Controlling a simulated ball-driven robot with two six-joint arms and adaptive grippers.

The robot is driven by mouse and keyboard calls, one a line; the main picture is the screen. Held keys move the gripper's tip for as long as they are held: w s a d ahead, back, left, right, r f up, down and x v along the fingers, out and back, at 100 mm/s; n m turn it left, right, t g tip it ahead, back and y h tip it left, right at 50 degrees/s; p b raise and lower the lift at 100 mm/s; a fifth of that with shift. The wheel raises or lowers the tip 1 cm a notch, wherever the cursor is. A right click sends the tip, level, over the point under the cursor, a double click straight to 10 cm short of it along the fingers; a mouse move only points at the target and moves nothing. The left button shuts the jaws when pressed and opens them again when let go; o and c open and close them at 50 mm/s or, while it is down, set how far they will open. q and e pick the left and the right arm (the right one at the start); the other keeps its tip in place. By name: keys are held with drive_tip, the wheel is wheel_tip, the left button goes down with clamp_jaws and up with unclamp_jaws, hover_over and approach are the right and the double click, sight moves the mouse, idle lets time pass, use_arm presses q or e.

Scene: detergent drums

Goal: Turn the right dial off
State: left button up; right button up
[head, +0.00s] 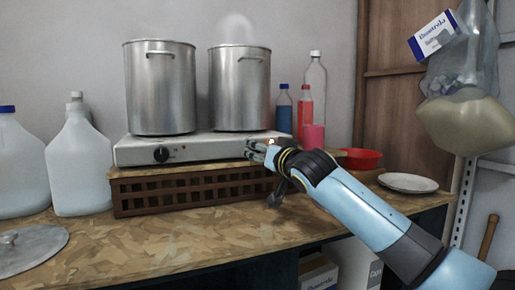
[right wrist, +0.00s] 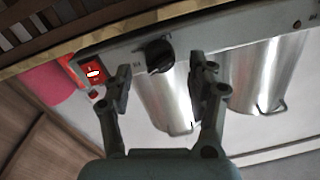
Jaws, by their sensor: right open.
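The right dial (right wrist: 159,55) is a black knob on the front panel of the hotplate (head: 205,150). In the right wrist view, which looks upside down, it shows between and beyond the fingers of my right gripper (right wrist: 160,83). The fingers are spread and empty, and appear apart from the knob. In the head view my right gripper (head: 257,150) is at the right end of the hotplate's front and hides the right dial. The left dial (head: 161,154) is in clear view there. My left gripper is not in view.
Two steel pots (head: 160,90) (head: 240,90) stand on the hotplate, with faint steam over the right one. A red switch (right wrist: 93,72) is beside the right dial. The hotplate rests on a brown slatted crate (head: 185,190). Bottles and a red bowl (head: 360,158) stand to the right.

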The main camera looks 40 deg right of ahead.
drive_tip(key=shift+w+d, duration=0.15)
drive_tip(key=shift+w, duration=0.6)
drive_tip(key=shift+w+d, duration=0.15)
drive_tip(key=shift+w, duration=0.55)
drive_tip(key=shift+c, duration=0.5)
drive_tip(key=c, duration=1)
drive_tip(key=shift+r+n+p, duration=0.25)
drive_tip(key=shift+n+p, duration=1.05)
drive_tip(key=shift+p, duration=0.2)
drive_tip(key=shift+c, duration=0.2)
drive_tip(key=n+p, duration=0.3)
drive_tip(key=shift+a+g, duration=0.1)
drive_tip(key=shift+g, duration=0.2)
drive_tip(key=n+p, duration=0.3)
drive_tip(key=n, duration=0.1)
drive_tip(key=shift+n, duration=0.4)
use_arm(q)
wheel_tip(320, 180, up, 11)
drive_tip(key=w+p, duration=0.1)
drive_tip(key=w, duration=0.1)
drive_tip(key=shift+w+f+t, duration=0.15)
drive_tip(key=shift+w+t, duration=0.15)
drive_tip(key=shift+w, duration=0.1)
use_arm(e)
drive_tip(key=shift+a+f+n, duration=0.1)
drive_tip(key=shift+f+n, duration=0.05)
drive_tip(key=shift+n, duration=1.45)
